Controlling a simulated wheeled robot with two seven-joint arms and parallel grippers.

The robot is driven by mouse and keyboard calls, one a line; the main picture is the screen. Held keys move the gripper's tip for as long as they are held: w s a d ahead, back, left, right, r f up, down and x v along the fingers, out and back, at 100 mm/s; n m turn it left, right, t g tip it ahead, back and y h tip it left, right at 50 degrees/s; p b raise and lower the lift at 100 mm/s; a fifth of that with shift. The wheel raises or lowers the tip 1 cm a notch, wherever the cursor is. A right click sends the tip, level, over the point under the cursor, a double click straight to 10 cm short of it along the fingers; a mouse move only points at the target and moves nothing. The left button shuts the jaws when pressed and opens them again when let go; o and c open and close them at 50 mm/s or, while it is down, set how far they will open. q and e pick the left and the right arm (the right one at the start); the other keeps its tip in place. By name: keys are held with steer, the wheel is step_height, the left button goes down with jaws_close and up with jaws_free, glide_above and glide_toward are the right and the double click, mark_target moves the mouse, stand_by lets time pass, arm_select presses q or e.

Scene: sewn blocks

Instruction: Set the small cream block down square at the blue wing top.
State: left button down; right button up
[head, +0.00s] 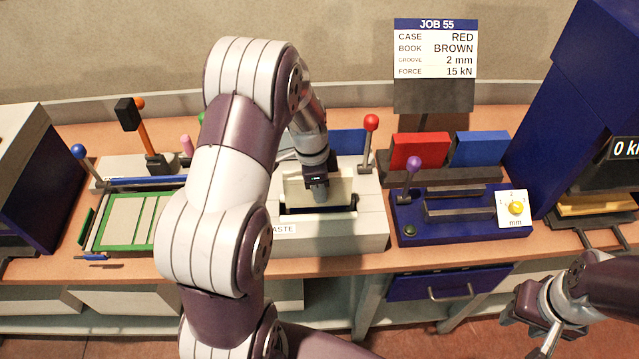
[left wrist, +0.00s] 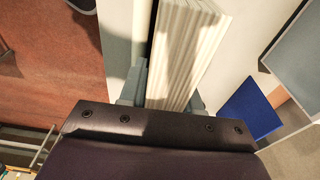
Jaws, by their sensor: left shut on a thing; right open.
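The small cream block (head: 341,187), a stack of ribbed pages, is in my left gripper (head: 317,190) above the dark slot of the pale paste machine (head: 372,222). In the left wrist view the block (left wrist: 187,50) stands between the finger pads, its layered edge facing the camera. A blue panel (head: 349,142) shows behind the machine, partly hidden by my arm; a blue piece (left wrist: 250,108) also shows in the left wrist view. I cannot tell if either is the wing top. My right gripper (head: 540,335) is open and empty at the lower right, in front of the bench.
A red-knobbed lever (head: 369,135) rises right of the block. Red (head: 420,150) and blue (head: 481,148) covers stand in a rack behind a blue grooving unit (head: 445,216). A green-edged board (head: 128,222) lies left. The job sign (head: 436,48) stands behind.

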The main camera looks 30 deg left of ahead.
arm_select(q)
steer(key=shift+f, duration=0.3)
stand_by(0.4)
steer(key=c, duration=0.7)
jaws_free()
